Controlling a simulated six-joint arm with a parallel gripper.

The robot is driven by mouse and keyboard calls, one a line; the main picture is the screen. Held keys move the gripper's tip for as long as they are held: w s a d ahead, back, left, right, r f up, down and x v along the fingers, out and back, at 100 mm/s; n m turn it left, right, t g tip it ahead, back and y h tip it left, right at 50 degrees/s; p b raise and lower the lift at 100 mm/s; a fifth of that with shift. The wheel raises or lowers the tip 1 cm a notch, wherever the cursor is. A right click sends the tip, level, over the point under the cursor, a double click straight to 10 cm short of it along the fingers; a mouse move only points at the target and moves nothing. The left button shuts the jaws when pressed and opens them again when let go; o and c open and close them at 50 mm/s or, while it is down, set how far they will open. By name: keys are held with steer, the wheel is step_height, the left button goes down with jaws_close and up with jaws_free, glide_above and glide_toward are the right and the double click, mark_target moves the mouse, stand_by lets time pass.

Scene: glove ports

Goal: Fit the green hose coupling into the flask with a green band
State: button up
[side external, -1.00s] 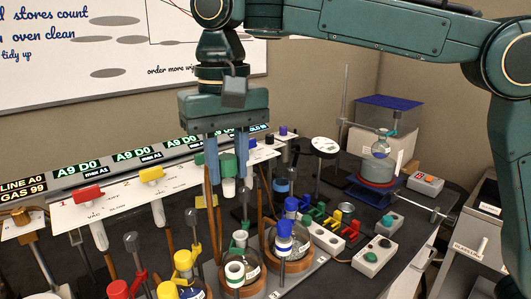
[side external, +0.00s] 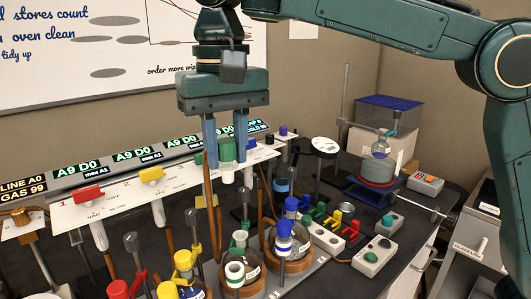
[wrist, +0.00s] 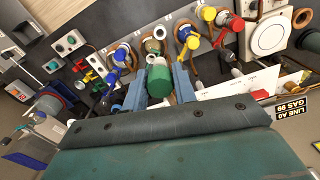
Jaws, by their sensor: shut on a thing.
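The green hose coupling (side external: 227,150), green above with a white lower end, is held between the fingers of my gripper (side external: 225,148). It hangs upright in the air, above and apart from the flasks. The wrist view shows it (wrist: 159,80) between the blue fingers. A flask with a green band at its white, open neck (side external: 235,271) sits in a round brown-rimmed holder below the coupling, nearer the camera. A green piece (side external: 240,239) is close behind that neck.
Beside the green-banded flask stands a flask with a blue top (side external: 284,238); yellow (side external: 183,262) and red (side external: 118,290) tops are at left. A white valve panel (side external: 120,195) runs behind. Control boxes (side external: 373,258) lie right. Brown hoses and clamp posts crowd the flasks.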

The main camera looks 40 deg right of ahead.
steer(key=shift+w, duration=0.1)
steer(key=shift+w+d, duration=2.4)
steer(key=shift+d, duration=0.1)
steer(key=shift+f, duration=0.15)
steer(key=shift+f, duration=4.45)
steer(key=shift+f, duration=0.15)
steer(key=shift+f, duration=2.7)
steer(key=shift+f, duration=1.35)
